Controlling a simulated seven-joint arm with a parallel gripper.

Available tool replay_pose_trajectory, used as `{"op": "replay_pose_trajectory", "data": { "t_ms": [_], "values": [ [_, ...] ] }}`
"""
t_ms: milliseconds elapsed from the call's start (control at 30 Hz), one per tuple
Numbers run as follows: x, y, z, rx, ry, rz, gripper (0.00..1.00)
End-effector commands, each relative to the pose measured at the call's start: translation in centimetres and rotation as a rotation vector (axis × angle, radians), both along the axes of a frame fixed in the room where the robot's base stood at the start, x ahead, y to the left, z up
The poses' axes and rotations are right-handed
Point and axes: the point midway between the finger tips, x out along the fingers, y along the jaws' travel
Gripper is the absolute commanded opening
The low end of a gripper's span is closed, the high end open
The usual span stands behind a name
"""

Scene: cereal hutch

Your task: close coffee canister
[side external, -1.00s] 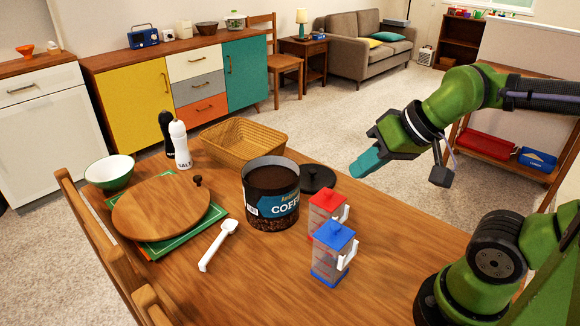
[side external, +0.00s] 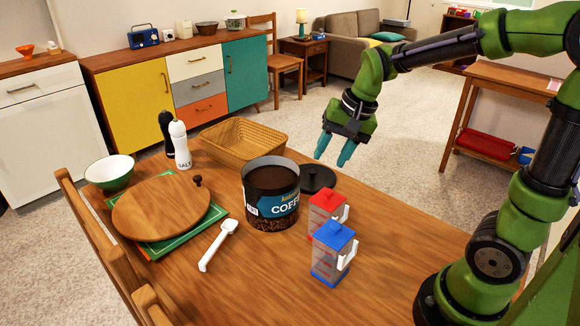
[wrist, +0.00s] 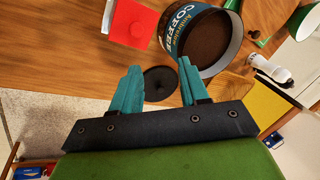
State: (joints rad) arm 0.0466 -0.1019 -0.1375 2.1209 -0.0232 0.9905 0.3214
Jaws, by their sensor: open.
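The coffee canister (side external: 271,207) stands upright and open on the table, with dark coffee inside. It also shows in the wrist view (wrist: 178,30). Its round black lid (side external: 318,180) lies flat on the table just right of and behind the canister, partly hidden by it. In the wrist view the lid (wrist: 159,83) appears between my fingertips, a small knob at its middle. My gripper (side external: 334,150) is open and empty, teal fingers pointing down, above and a little behind the lid. The fingers also show in the wrist view (wrist: 160,82).
A red-lidded container (side external: 325,214) and a blue-lidded container (side external: 333,256) stand right of the canister. A wicker basket (side external: 244,140) is behind it. A white scoop (side external: 217,246) and a round wooden board (side external: 160,206) lie left. The right of the table is clear.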

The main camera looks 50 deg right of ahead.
Motion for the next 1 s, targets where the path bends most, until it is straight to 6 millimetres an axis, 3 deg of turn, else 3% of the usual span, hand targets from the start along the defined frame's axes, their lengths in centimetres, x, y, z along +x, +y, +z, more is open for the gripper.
{"op": "replay_pose_trajectory", "data": {
  "t_ms": [33,200,500,600,733,1000],
  "values": [
    [1.8,-1.3,-1.1,0.024,0.056,-0.113,0.45],
    [6.6,-5.6,-4.8,0.096,0.214,-0.561,0.45],
    [13.2,-12.8,-12.2,0.142,0.367,-1.518,0.45],
    [14.6,-13.9,-12.7,0.17,0.353,-1.792,0.45],
    [15.8,-14.1,-11.3,0.239,0.321,-2.04,0.45],
    [15.6,-13.8,-11.5,0.275,0.329,-2.214,0.45]
  ]
}}
